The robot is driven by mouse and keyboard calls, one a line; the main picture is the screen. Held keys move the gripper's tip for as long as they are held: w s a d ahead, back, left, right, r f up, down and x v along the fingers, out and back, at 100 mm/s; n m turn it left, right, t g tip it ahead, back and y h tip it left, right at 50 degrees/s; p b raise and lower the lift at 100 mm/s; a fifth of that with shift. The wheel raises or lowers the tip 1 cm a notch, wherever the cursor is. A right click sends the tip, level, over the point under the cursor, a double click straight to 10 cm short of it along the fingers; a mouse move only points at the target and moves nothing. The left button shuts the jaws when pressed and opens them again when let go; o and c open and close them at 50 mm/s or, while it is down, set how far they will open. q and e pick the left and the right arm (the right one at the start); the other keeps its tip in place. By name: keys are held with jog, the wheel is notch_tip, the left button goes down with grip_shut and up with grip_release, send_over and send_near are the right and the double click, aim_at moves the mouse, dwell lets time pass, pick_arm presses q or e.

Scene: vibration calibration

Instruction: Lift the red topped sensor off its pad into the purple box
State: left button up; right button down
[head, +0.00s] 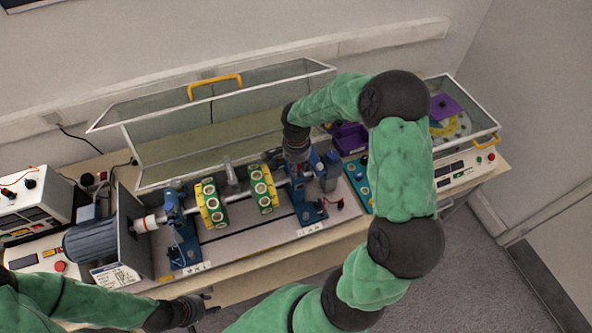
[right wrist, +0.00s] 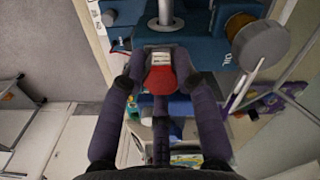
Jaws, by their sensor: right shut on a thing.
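My right gripper (head: 297,160) reaches down over the right end of the shaft rig. In the right wrist view its fingers (right wrist: 162,86) are shut around the red topped sensor (right wrist: 160,77), close beside a blue bearing block (right wrist: 186,55). Whether the sensor still touches its pad cannot be told; the pad is hidden. In the head view the gripper hides the sensor. The purple box (head: 349,136) stands to the right of the gripper, partly behind my right arm. My left gripper (head: 207,304) is by the table's front edge, with no object visible in it; its opening is unclear.
A clear cover with a yellow handle (head: 215,82) stands raised behind the rig. The shaft carries two yellow-green discs (head: 211,204). A grey motor (head: 95,240) is at left. A glazed case (head: 478,125) at right holds a purple piece (head: 443,106).

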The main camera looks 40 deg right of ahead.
jog(key=shift+w+d+r, duration=0.1)
jog(key=shift+r, duration=0.25)
jog(key=shift+r+p, duration=0.85)
jog(key=shift+r, duration=0.8)
